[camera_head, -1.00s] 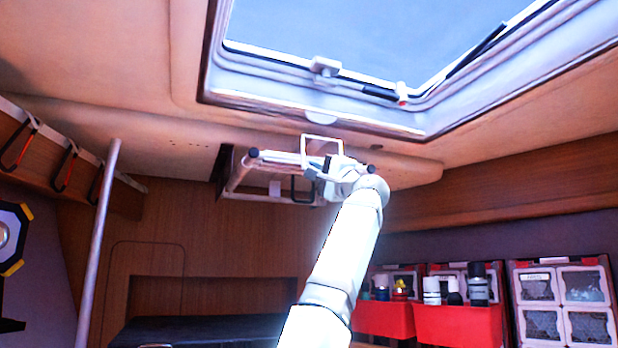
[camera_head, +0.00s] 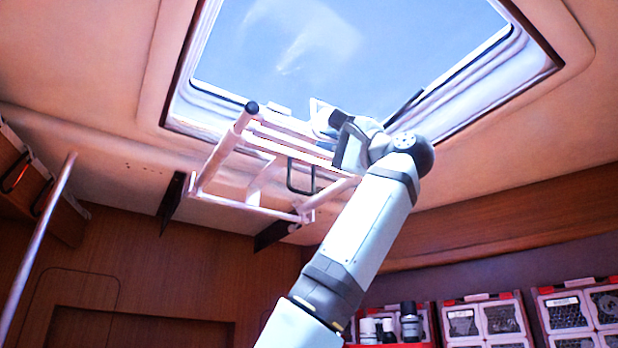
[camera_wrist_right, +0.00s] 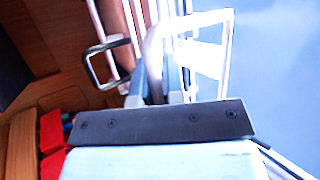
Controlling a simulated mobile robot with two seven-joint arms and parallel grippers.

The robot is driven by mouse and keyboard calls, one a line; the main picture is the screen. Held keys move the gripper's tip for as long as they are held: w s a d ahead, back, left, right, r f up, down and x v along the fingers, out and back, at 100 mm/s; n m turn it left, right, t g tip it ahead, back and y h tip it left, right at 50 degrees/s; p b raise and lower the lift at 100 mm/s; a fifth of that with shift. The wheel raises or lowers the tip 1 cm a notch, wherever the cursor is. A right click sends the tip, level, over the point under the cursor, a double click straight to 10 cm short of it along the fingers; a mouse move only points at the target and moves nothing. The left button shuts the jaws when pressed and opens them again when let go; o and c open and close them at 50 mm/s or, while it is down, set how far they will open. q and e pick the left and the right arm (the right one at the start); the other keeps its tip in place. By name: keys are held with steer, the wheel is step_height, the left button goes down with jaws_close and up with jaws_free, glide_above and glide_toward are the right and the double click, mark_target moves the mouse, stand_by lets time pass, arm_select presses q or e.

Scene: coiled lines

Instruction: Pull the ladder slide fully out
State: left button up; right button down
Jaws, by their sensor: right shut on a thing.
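The ladder slide (camera_head: 222,150) is a pale frame with rails, rungs and dark round end caps. It juts out from the ceiling below the open hatch, between two dark side brackets. My right gripper (camera_head: 333,124) is shut on the near end of the ladder slide, at its right part, and hides some of it. In the right wrist view the gripper (camera_wrist_right: 155,88) closes around a pale curved bar. My left gripper is not in view.
The hatch frame (camera_head: 475,85) surrounds open sky just above the ladder. A dark looped handle (camera_head: 290,178) hangs at the ladder's middle. A pole (camera_head: 38,245) stands at left. Storage boxes (camera_head: 485,322) line the lower right. Air below the ladder is clear.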

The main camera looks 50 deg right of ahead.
steer(key=s, duration=0.2)
steer(key=shift+s+a+f+b, duration=0.1)
steer(key=shift+s+a+b, duration=0.25)
steer(key=c, duration=1.4)
jaws_free()
steer(key=shift+o, duration=1)
steer(key=shift+s, duration=0.25)
